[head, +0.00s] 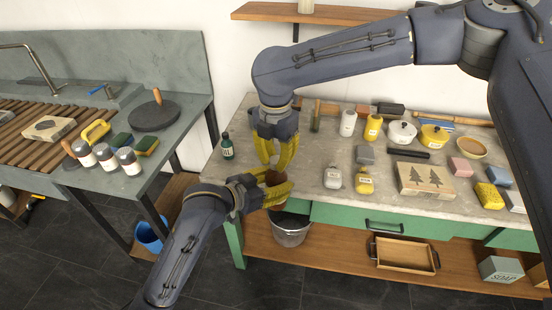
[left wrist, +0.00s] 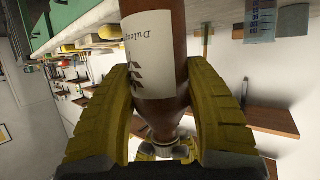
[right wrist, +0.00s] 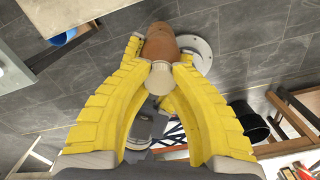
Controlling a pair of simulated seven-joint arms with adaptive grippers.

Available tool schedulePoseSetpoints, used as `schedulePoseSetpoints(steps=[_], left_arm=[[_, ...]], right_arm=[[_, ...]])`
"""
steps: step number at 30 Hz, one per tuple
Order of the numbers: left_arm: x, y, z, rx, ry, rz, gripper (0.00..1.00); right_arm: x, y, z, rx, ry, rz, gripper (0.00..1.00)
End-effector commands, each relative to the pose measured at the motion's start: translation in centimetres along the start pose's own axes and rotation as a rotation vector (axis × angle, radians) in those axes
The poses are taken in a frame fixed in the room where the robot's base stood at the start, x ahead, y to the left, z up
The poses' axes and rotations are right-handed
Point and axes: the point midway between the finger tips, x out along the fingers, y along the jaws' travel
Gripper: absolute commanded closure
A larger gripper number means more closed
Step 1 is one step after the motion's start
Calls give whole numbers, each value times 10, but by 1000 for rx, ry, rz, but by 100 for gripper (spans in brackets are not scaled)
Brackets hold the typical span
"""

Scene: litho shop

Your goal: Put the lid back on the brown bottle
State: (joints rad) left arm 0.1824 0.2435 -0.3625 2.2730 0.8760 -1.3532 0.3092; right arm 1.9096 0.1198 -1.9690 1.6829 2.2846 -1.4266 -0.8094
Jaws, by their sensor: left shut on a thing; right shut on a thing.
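The brown bottle (head: 274,178) is held in my left gripper (head: 284,188), in the air in front of the bench. The left wrist view shows its brown glass and pale label (left wrist: 152,45) between the two yellow fingers. My right gripper (head: 276,163) comes down from above and is shut on the lid, a cream piece (right wrist: 160,77) between its fingertips in the right wrist view. The brown bottle (right wrist: 160,42) shows just beyond the lid, close to it. I cannot tell whether lid and bottle neck touch. In the head view the fingers hide the lid.
The bench (head: 300,172) holds several jars, pots and blocks to the right. A side table (head: 185,70) is at the left.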

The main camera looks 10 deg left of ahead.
Motion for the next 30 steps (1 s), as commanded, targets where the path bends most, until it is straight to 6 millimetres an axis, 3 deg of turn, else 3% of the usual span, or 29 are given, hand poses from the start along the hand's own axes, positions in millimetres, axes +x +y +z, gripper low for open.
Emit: schedulePoseSetpoints(steps=[8, 24, 29, 30], left_arm=[[0, 0, -1, 0, 1, 0, 100], [0, 0, -1, 0, 1, 0, 100], [0, 0, 0, 0, 1, 0, 100], [0, 0, 0, 0, 1, 0, 100]], right_arm=[[0, 0, 0, 32, -1, 0, 100], [0, 0, 0, 821, -2, 2, 100], [0, 0, 0, 854, -1, 1, 100], [0, 0, 0, 853, -1, 1, 81]])
